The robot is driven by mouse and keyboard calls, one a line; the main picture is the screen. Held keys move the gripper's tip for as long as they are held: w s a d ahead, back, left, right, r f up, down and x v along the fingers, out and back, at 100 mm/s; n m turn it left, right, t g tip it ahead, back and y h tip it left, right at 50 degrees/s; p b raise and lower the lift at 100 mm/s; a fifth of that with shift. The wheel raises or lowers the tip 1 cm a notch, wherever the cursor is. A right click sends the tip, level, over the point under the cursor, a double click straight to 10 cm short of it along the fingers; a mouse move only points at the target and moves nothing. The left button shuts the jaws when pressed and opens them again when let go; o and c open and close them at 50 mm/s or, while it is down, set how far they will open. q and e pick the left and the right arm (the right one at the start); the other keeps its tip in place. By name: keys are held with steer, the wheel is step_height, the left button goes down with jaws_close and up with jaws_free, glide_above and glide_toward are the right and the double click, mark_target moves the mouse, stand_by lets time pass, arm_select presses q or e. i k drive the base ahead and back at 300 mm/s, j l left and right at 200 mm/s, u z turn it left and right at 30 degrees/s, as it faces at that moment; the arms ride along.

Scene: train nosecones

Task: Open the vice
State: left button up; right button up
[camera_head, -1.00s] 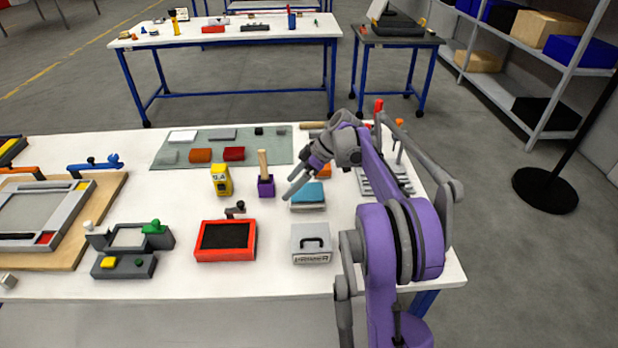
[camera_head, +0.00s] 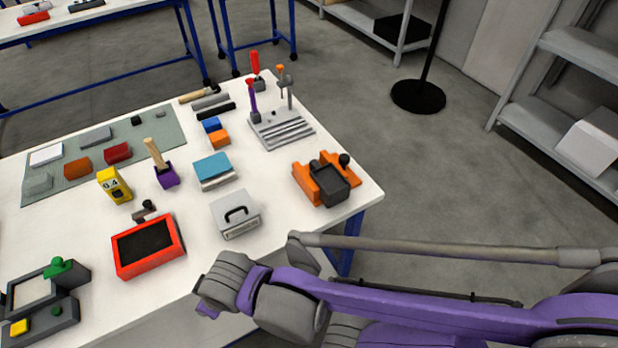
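The vice (camera_head: 307,183) stands at the table's right front corner in the head view. It has orange parts on both sides of a dark grey block (camera_head: 333,190), and a black ball knob (camera_head: 344,160) sticks up at its back. I cannot tell how wide its jaws stand. My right arm comes in from the right, below and in front of the vice. Its wrist end (camera_head: 228,284) is at the table's front edge, left of the vice and apart from it. The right gripper's fingers do not show. My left gripper is not in view.
A grey box with a handle (camera_head: 236,216) and a red-framed tray (camera_head: 148,248) stand left of the vice. Behind it is a grey slotted plate (camera_head: 282,130) with upright red and orange handled tools.

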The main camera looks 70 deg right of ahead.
mark_target(344, 158)
steer(key=i+z, duration=0.1)
steer(key=z, duration=0.35)
steer(key=i+j+z, duration=0.1)
steer(key=z, duration=2.3)
